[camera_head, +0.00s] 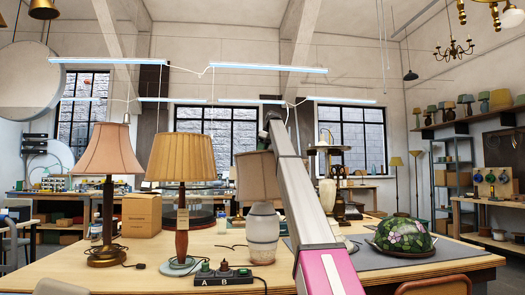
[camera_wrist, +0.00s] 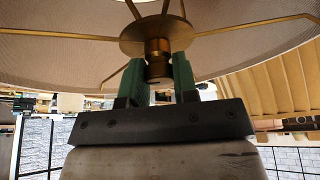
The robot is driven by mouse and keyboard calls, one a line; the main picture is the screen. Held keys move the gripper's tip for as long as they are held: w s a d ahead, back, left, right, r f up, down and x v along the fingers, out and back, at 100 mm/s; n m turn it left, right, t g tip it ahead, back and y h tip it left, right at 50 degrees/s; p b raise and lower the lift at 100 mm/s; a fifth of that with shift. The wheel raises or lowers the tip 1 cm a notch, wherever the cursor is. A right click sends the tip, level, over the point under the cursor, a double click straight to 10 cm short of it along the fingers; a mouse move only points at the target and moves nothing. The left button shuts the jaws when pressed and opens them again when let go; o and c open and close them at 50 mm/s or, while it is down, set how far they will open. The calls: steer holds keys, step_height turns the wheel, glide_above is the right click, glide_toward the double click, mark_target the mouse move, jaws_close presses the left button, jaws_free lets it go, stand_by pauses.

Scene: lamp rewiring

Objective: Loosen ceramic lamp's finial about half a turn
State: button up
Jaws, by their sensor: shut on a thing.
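The ceramic lamp has a white, banded ceramic base (camera_head: 263,236) and a tan shade (camera_head: 257,176), standing upright on the wooden table. The shade's underside of pale cloth and brass spokes (camera_wrist: 225,28) fills the top of the wrist view. A brass finial (camera_wrist: 157,71) sits at the spokes' hub, below a round brass disc. My gripper (camera_wrist: 158,60) has its green fingers on both sides of the finial and is shut on it. In the head view, my gripper (camera_head: 264,141) is at the top of the shade; the finial is hidden there.
Two lamps, one with a pink shade (camera_head: 109,150) and one with a pleated yellow shade (camera_head: 181,157), stand to the left. A switch box (camera_head: 222,275) lies in front. A stained-glass shade (camera_head: 403,233) rests on a grey mat at right. A cardboard box (camera_head: 141,214) stands behind.

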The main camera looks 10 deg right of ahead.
steer(key=shift+n+g+y, duration=0.4)
steer(key=shift+n+g, duration=0.3)
steer(key=shift+n, duration=1.3)
steer(key=o, duration=0.9)
steer(key=shift+r, duration=0.1)
